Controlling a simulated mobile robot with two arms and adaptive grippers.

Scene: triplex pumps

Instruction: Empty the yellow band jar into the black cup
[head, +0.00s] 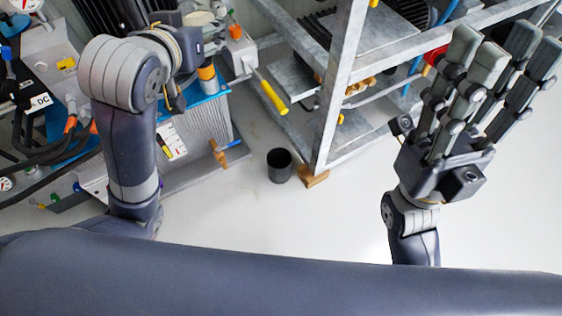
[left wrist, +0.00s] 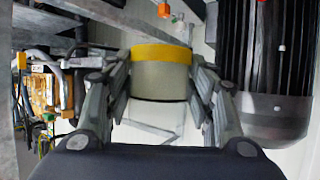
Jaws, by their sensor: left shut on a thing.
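The jar with a yellow band (left wrist: 160,83) is pale and sits between the fingers of my left gripper (left wrist: 161,72), which is shut on it. In the head view my left gripper is at the upper left, largely hidden by my own arm. A pale round piece beside it (head: 198,18) looks like the jar, but its contents do not show. The black cup (head: 279,165) stands upright on the floor, lower and to the right of my left gripper. My right gripper (head: 505,50) is raised at the upper right, open and empty.
A grey metal frame (head: 343,85) rises just right of the cup, with its foot on a wooden block (head: 313,178). A yellow-handled lever (head: 270,97) sticks out above the cup. Pump equipment (head: 195,135) stands to the left. Pale floor in front is clear.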

